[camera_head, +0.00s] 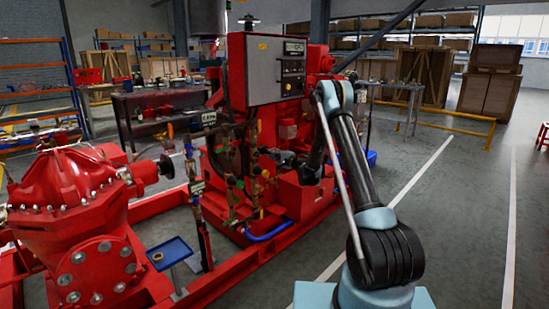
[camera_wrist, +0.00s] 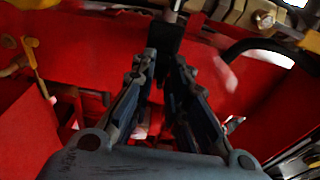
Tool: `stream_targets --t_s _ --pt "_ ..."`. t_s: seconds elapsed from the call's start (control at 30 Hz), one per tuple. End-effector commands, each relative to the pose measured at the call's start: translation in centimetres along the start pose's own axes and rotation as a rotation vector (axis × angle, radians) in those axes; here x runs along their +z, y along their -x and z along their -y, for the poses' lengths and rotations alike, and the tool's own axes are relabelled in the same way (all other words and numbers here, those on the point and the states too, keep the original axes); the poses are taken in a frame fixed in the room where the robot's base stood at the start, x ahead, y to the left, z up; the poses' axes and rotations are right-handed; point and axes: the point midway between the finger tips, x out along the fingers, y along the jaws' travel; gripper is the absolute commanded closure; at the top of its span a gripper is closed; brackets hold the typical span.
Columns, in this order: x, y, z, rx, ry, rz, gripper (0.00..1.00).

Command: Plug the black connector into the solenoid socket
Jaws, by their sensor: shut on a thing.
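My gripper (camera_wrist: 163,75) is seen from behind in the wrist view, its two dark fingers closed on a black block at their tips. This block looks like the black connector (camera_wrist: 165,42). A grey metal pin or rod shows just above it at the top edge; I cannot tell whether the two touch. I cannot make out the solenoid socket with certainty. In the head view my arm reaches over to the red pumpset (camera_head: 300,195), with its dark end in front of the engine side; the connector is too small to tell there.
Brass-coloured fittings (camera_wrist: 240,12) and a black hose (camera_wrist: 255,45) lie close at the top right of the wrist view. Red panels surround the gripper. A grey control box (camera_head: 275,68) stands above the engine. A blue tray (camera_head: 169,252) stands at the front. Open floor lies right.

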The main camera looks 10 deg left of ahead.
Motion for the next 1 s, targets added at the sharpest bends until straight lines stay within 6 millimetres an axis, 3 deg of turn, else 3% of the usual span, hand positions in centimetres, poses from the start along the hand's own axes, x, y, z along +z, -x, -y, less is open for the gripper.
stream_targets --t_s 0.13,0.17,0.27,0.67,0.83,1.0 --pt "0.1 -0.2 0.0 0.0 0.0 0.001 1.0" --pt "0.1 -0.2 0.0 0.0 0.0 0.001 0.83" --pt "0.1 -0.2 0.0 0.0 0.0 0.001 0.62" --pt "0.0 0.2 0.0 0.0 0.0 0.0 0.62" --pt "0.0 2.1 0.0 0.0 0.0 -0.001 0.62" --pt "0.0 5.4 0.0 0.0 0.0 -0.001 0.62"
